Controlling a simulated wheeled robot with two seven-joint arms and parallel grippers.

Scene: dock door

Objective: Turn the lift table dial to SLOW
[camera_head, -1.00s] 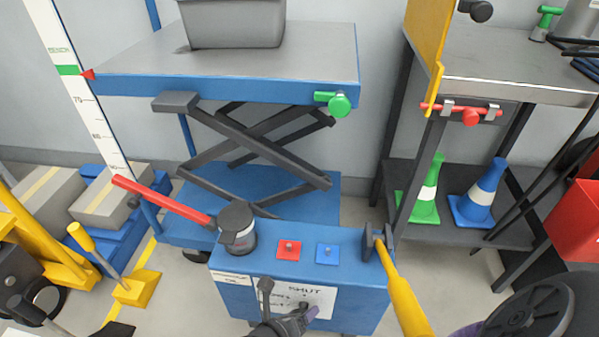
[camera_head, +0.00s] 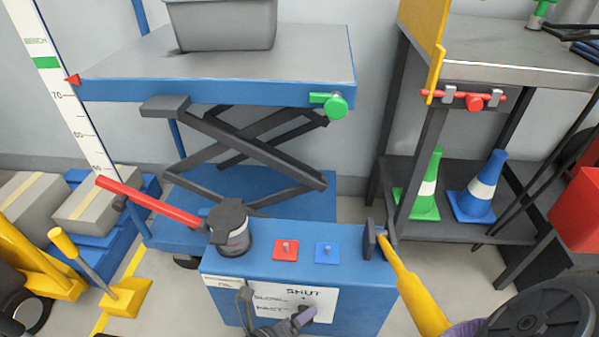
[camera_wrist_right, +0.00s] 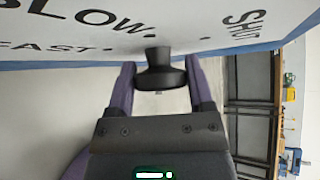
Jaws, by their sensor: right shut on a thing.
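The lift table (camera_head: 220,65) has a blue rim and a grey top. In front of it stands a blue control box (camera_head: 350,265) with a white label (camera_head: 272,293) reading SHUT, SLOW and FAST. The wrist view shows the black dial (camera_wrist_right: 165,68) below that label, between the two purple fingers of my right gripper (camera_wrist_right: 160,82). The gripper is shut on the dial. In the head view, my right gripper (camera_head: 295,320) is at the box's front and covers most of the dial. I cannot tell which mark the dial points to. My left gripper is not in view.
A grey bin (camera_head: 222,25) sits on the table. Green and blue cones (camera_head: 478,190) stand on the right shelf.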

